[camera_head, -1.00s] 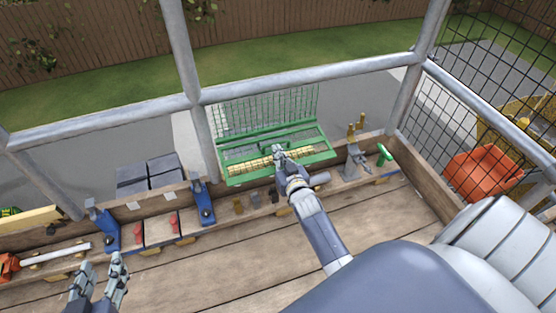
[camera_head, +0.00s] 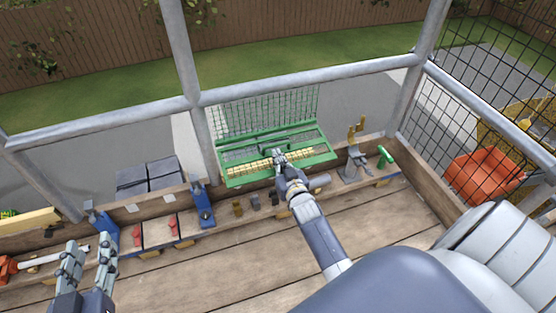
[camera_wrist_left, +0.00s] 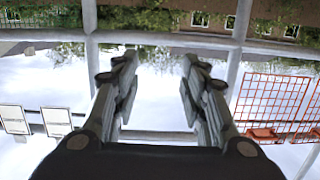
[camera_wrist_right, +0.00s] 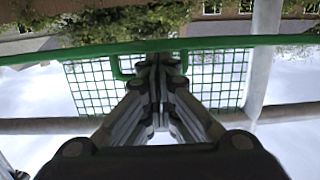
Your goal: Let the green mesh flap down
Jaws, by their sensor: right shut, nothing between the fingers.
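The green frame (camera_head: 319,157) hangs on the rail at the middle of the head view, with a row of yellowish pieces (camera_head: 243,169) along its front. Green mesh (camera_head: 250,112) stands upright at its back. A green bar with a handle (camera_head: 268,145) crosses the frame; whether the flap part lies flat or tilted is unclear. My right gripper (camera_head: 279,157) is shut and empty at the frame's front side. The right wrist view shows green mesh (camera_wrist_right: 215,78) behind its fingers and a green rim across the top. My left gripper (camera_head: 88,262) is open and empty, away from the frame.
A green-handled tool (camera_head: 385,156) stands right of the frame. Grey scaffold poles (camera_head: 305,82) cross above. The plank floor is clear in front.

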